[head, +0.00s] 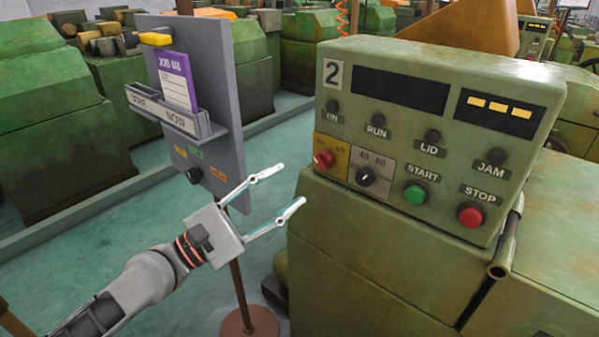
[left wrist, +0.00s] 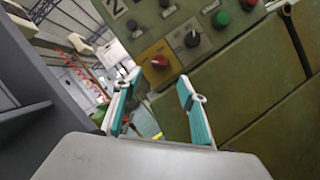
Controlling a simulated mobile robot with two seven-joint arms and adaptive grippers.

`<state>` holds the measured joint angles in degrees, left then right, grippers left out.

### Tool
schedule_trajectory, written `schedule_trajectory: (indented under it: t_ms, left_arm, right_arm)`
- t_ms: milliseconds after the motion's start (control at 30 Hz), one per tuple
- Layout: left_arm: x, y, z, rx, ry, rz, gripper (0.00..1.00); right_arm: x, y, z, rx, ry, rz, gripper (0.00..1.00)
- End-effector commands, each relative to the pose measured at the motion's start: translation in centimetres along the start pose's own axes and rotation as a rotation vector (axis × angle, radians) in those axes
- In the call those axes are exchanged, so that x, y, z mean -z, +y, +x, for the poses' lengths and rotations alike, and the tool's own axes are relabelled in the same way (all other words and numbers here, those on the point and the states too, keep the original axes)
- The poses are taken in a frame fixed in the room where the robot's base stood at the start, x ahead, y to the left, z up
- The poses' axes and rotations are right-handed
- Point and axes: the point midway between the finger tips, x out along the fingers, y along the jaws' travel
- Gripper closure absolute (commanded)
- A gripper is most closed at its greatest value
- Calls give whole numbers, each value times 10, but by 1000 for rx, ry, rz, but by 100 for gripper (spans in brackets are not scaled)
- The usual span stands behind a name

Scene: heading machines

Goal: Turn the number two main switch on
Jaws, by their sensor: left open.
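The number two control box (head: 425,95) is green, with a "2" plate (head: 332,73) at its upper left. The main switch, a red knob (head: 323,159) on a yellow plate, sits at its lower left. The red knob also shows in the left wrist view (left wrist: 159,62), beyond and above the fingers. My left gripper (head: 285,189) is open and empty. In the head view it is in the air left of and below the red knob, apart from it. It also shows in the left wrist view (left wrist: 160,85). My right gripper is not in view.
A black selector dial (head: 366,176), a green START button (head: 416,194) and a red STOP button (head: 470,216) sit right of the switch. A grey job board (head: 212,95) on a brown post stands close behind my left gripper. Green machines fill the background.

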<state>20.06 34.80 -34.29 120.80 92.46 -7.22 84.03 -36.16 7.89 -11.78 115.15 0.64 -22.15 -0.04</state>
Motion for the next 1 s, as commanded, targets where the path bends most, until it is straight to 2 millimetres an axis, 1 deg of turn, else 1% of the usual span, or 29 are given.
schedule_trajectory:
  t_ms: [67, 167, 333, 400, 500, 600, 733, 1000]
  left_arm:
    - [-2, 2, 3, 0, -8, -27, 58]
    - [-5, 4, 12, -2, -11, -33, 58]
    - [-6, 6, 38, -4, -11, -29, 58]
    - [-6, 6, 49, -3, -11, -29, 58]
    - [-5, 4, 62, -2, -9, -28, 58]
    - [-4, 4, 72, -2, -8, -28, 58]
    - [-3, 3, 78, -1, -7, -28, 58]
    - [-2, 2, 79, 0, -6, -28, 58]
  right_arm:
    - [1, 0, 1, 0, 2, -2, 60]
    - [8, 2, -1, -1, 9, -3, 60]
    - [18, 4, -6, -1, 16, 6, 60]
    - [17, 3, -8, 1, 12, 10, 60]
    - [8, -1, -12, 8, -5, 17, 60]
    - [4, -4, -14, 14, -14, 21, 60]
    - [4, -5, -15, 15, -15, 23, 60]
    - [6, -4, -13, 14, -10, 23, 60]
